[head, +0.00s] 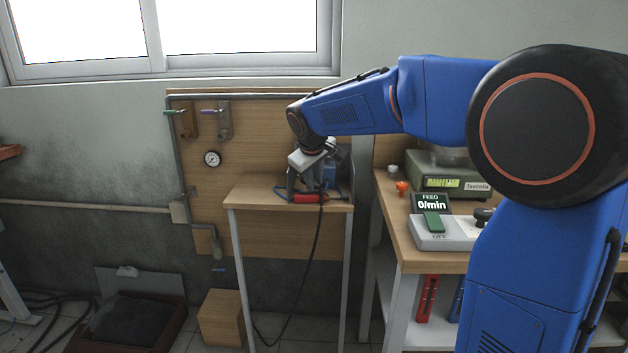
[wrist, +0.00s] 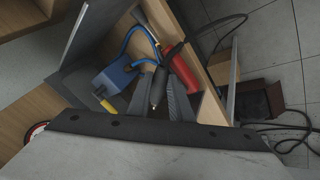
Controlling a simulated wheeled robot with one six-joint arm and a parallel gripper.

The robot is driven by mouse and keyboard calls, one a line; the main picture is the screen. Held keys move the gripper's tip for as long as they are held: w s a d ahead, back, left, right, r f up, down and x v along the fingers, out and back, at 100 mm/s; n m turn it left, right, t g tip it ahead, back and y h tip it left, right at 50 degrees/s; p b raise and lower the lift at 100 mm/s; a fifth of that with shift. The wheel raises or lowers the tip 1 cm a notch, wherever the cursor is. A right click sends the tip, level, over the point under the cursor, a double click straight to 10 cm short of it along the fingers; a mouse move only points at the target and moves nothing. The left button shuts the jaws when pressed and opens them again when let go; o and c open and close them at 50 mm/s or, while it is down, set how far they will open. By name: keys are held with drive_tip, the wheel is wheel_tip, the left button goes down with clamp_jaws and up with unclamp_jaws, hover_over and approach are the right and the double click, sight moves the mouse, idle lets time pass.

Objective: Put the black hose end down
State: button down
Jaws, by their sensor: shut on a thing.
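My gripper (head: 304,188) is over the small wooden stand and is shut on the black hose end. In the wrist view the black hose end (wrist: 158,88) sits between the two fingers of my gripper (wrist: 160,98). The black hose (head: 317,240) runs over the stand's front edge and hangs down to the floor. A red cylinder (head: 308,198) lies on the stand close to my fingers; it also shows in the wrist view (wrist: 179,71). I cannot tell whether the hose end touches the stand top.
The stand top (head: 252,195) is bare at its left. A blue box (wrist: 113,78) with a yellow fitting and a blue hose is beside my gripper. A bench (head: 400,222) with a scale and a feed switch is at the right. A cardboard box (head: 220,318) is on the floor.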

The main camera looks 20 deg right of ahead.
drive_tip(key=shift+f, duration=0.45)
drive_tip(key=c, duration=1.6)
unclamp_jaws()
drive_tip(key=shift+s+f, duration=0.1)
drive_tip(key=shift+f, duration=0.05)
